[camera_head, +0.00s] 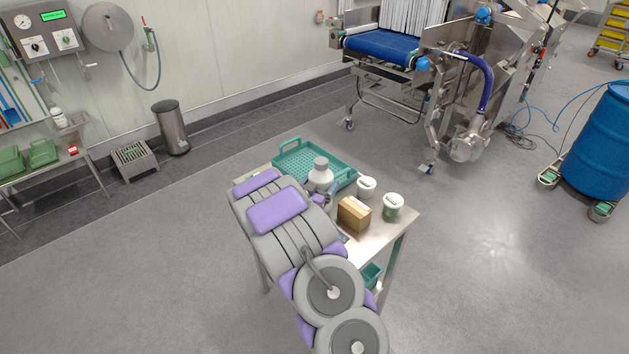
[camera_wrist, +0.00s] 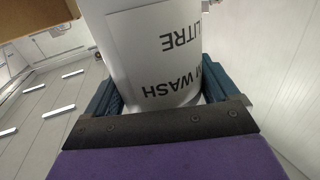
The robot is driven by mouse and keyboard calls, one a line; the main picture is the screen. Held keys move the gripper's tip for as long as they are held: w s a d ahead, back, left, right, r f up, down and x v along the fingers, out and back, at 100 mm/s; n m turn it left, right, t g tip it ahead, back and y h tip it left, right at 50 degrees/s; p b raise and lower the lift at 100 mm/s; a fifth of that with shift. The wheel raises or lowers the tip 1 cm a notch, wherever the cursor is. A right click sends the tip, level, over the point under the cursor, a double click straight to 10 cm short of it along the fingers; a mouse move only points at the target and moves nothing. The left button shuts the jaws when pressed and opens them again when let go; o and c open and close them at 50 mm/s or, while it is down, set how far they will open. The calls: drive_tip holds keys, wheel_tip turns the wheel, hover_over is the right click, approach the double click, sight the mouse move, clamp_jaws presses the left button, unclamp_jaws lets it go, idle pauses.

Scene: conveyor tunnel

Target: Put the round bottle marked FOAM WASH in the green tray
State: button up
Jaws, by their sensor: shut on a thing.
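The round bottle (camera_head: 320,176), whitish with a grey cap, stands out in front of the green tray in the head view. In the wrist view the bottle (camera_wrist: 155,55) fills the middle, its label reading upside down "M WASH" and "LITRE". My gripper (camera_wrist: 160,92) is shut on the bottle, one finger on each side. In the head view my gripper (camera_head: 321,199) is partly hidden behind my arm. The green tray (camera_head: 293,161) is a shallow perforated basket at the back of the steel table and looks empty where it shows. Whether the bottle touches the table or tray is unclear.
The steel table (camera_head: 376,236) also holds a cardboard box (camera_head: 354,214) and two white-lidded tubs, one pale (camera_head: 366,188) and one green (camera_head: 392,208), right of the bottle. The box's brown edge (camera_wrist: 35,17) shows in the wrist view. My arm hides the table's left side.

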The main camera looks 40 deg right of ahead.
drive_tip(key=shift+f+b, duration=0.65)
drive_tip(key=shift+f, duration=1.05)
drive_tip(key=o, duration=1.4)
drive_tip(key=p+v, duration=0.2)
drive_tip(key=v, duration=1)
